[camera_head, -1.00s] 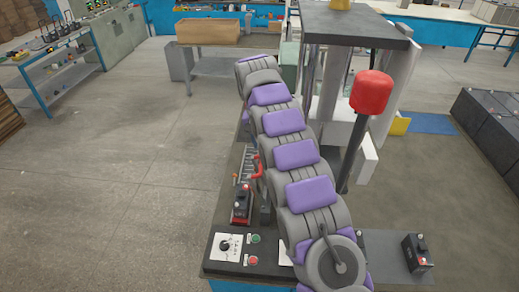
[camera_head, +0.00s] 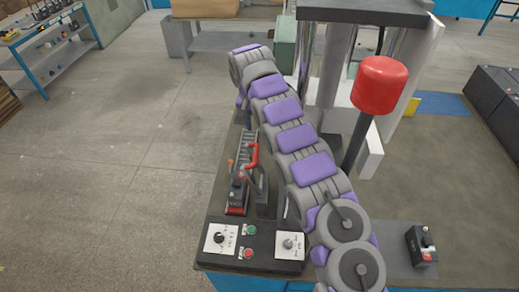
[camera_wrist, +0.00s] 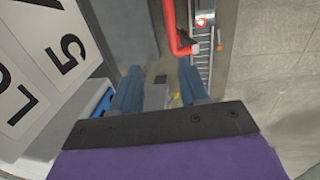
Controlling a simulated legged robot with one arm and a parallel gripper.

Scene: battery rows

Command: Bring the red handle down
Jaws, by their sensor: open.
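A small bent red handle (camera_head: 252,157) stands raised on the device at the left side of the bench, just left of my arm. In the wrist view the red handle (camera_wrist: 176,28) shows as a red bar at the top, beyond and between the fingers' line and the right finger. My gripper (camera_wrist: 160,88) has two blue fingers, apart, with nothing between them. It does not touch the handle in view. In the head view my gripper is hidden by my arm.
A large red knob (camera_head: 380,85) tops a black lever right of my arm. A control panel (camera_head: 262,241) with dials and buttons is in front. A small black box (camera_head: 421,247) sits at right. A white panel with dark lettering (camera_wrist: 52,62) is close at left in the wrist view.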

